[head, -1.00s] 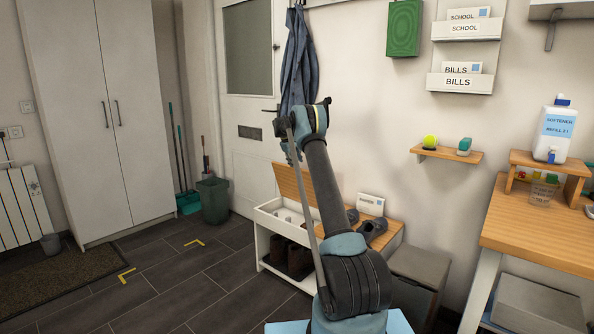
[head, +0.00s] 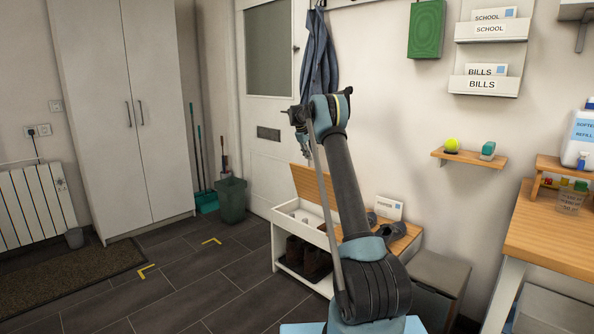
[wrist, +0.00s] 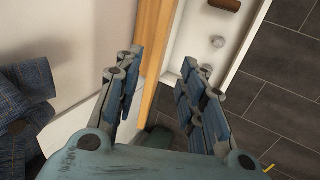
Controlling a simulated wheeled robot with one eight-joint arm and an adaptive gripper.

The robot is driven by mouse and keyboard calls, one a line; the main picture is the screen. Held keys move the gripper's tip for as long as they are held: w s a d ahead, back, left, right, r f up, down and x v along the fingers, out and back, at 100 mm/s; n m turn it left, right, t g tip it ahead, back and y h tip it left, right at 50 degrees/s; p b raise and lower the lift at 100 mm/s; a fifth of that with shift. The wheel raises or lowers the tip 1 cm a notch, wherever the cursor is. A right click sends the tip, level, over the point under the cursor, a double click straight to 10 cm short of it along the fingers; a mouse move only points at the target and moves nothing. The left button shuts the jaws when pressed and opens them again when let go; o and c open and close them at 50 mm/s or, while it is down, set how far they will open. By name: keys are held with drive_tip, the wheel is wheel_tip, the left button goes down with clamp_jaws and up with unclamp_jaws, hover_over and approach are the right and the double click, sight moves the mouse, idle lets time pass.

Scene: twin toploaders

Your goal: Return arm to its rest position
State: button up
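My arm rises in the middle of the head view, bent at its top joint. My gripper (head: 305,150) hangs from that joint on the far left side, pointing down, in front of the white door. In the wrist view my gripper (wrist: 160,95) has its two blue-grey fingers apart with nothing between them. Below it lie the wooden lid edge and the white compartment of the shoe bench (wrist: 203,40). In the head view the bench (head: 300,228) stands behind my arm, its lid raised. My arm hides part of the bench.
A dark blue garment (head: 319,55) hangs by the door, close to my gripper; denim cloth (wrist: 25,100) shows in the wrist view. A green bin (head: 231,200) and tall white cupboard (head: 125,110) stand left. A wooden table (head: 555,235) stands right. The left floor is mostly clear.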

drive_tip(key=s+d+r+m+y, duration=0.1)
drive_tip(key=s+r, duration=0.5)
drive_tip(key=s, duration=0.4)
drive_tip(key=s+d+r+m, duration=0.15)
drive_tip(key=s+r, duration=0.35)
drive_tip(key=s, duration=0.5)
drive_tip(key=s+d+r+m, duration=0.1)
drive_tip(key=s+r+m, duration=0.1)
drive_tip(key=s, duration=2)
drive_tip(key=s+f+m+g+y, duration=0.1)
drive_tip(key=s+f, duration=0.3)
drive_tip(key=s, duration=0.7)
drive_tip(key=s+f+m+y, duration=0.1)
drive_tip(key=s+f, duration=0.3)
drive_tip(key=s, duration=0.6)
drive_tip(key=s+f+m, duration=0.1)
drive_tip(key=s+f, duration=1.4)
drive_tip(key=s, duration=0.2)
drive_tip(key=shift+s+a+m+y, duration=0.3)
drive_tip(key=shift+a+m+y, duration=0.05)
drive_tip(key=shift+y, duration=0.05)
